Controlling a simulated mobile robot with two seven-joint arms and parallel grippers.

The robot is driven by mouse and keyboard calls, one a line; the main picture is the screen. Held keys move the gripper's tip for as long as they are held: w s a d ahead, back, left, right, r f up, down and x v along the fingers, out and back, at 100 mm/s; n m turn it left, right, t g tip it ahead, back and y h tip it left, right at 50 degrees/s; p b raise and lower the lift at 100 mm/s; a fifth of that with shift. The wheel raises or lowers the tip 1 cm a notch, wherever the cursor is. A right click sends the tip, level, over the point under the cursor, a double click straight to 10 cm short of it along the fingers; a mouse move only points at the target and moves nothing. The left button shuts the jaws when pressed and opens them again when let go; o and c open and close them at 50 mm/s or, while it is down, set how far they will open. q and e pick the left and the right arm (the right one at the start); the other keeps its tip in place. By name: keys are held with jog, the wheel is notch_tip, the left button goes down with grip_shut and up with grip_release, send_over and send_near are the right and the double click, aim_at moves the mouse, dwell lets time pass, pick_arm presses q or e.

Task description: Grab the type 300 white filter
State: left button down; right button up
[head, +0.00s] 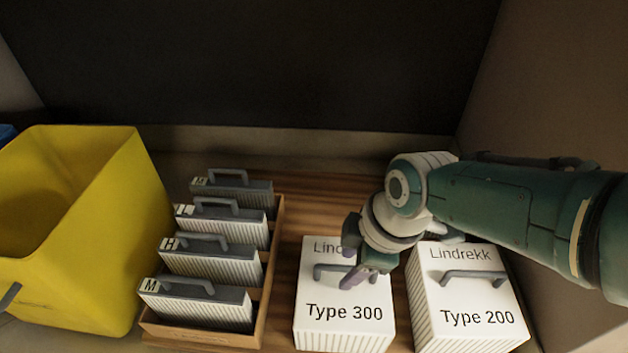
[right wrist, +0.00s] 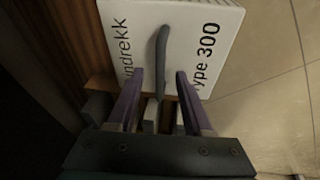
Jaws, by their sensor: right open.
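The white Type 300 filter (head: 343,330) stands at the lower middle of the head view, with its label on top and a grey handle (head: 322,270) across it. The filter fills the upper part of the right wrist view (right wrist: 205,75), where the handle (right wrist: 161,48) runs toward the space between my fingers. My right gripper (head: 352,262) is over the filter's top in the head view and hides part of the label and handle. In the right wrist view the gripper (right wrist: 160,72) is open, with one finger on each side of the handle. My left gripper is not in view.
A white Type 200 filter (head: 470,302) stands close on the right. A wooden rack (head: 270,275) with several grey-and-white filters (head: 205,278) is on the left. A yellow bin (head: 105,240) stands farther left. A wall (head: 560,90) bounds the right side.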

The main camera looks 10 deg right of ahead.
grip_shut()
dwell(0.3)
dwell(1.1)
